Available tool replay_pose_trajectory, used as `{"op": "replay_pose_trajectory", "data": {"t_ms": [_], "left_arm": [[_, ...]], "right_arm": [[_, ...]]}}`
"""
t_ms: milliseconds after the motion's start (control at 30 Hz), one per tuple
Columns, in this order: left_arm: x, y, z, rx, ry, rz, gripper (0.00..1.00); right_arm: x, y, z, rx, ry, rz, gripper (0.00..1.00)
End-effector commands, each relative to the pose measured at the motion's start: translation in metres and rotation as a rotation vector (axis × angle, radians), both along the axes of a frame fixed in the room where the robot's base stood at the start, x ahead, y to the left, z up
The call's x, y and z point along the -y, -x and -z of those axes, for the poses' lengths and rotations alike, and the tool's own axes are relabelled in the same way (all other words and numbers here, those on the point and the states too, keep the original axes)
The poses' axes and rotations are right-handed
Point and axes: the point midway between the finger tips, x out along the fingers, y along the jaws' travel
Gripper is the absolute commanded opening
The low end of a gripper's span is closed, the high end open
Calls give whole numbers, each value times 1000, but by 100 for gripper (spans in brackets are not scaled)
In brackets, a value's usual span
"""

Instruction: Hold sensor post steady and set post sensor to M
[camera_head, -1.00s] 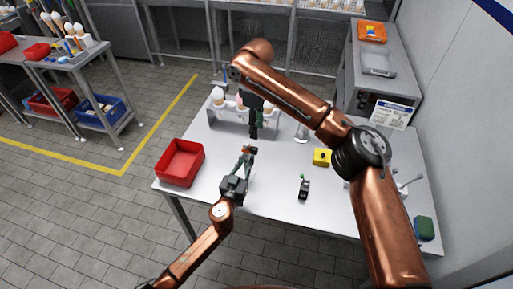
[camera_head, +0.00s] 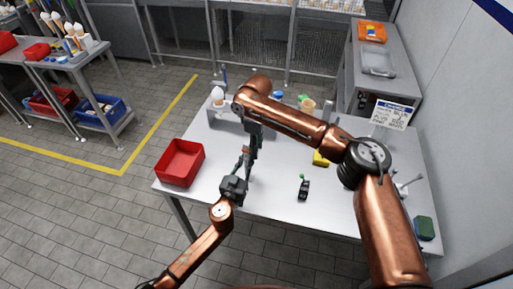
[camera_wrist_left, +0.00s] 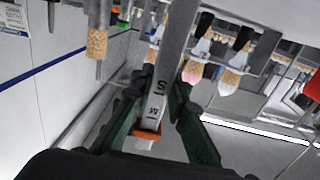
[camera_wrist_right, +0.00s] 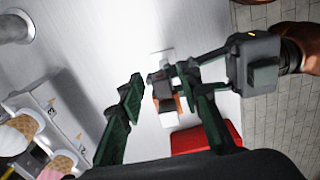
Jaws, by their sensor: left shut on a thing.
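The sensor post (camera_wrist_left: 155,95) stands in the left wrist view as a pale strip marked S and M, with an orange part (camera_wrist_left: 148,134) near the fingers. My left gripper (camera_head: 243,165) is shut on the post; its green fingers flank it in the left wrist view. My right gripper (camera_head: 250,148) is just above the left one at the post. In the right wrist view its two fingers (camera_wrist_right: 161,75) are apart, with the post's dark, orange and white parts (camera_wrist_right: 167,103) beyond them. In the head view the post is mostly hidden by the grippers.
A red bin (camera_head: 180,162) stands left of the grippers. A rack (camera_head: 222,118) with cones is behind, partly hidden by my right arm. A yellow block (camera_head: 320,159) and a black device with a green knob (camera_head: 303,188) lie to the right. The table's front is clear.

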Motion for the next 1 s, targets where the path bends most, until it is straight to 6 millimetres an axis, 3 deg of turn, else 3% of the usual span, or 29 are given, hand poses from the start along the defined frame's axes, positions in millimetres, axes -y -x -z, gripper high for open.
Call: {"op": "replay_pose_trajectory", "data": {"t_ms": [467, 1000], "left_arm": [[0, 0, 0, 0, 0, 0, 0], [0, 0, 0, 0, 0, 1, 0]], "right_arm": [[0, 0, 0, 1, 0, 0, 0], [1, 0, 3, 1, 0, 1, 0]]}}
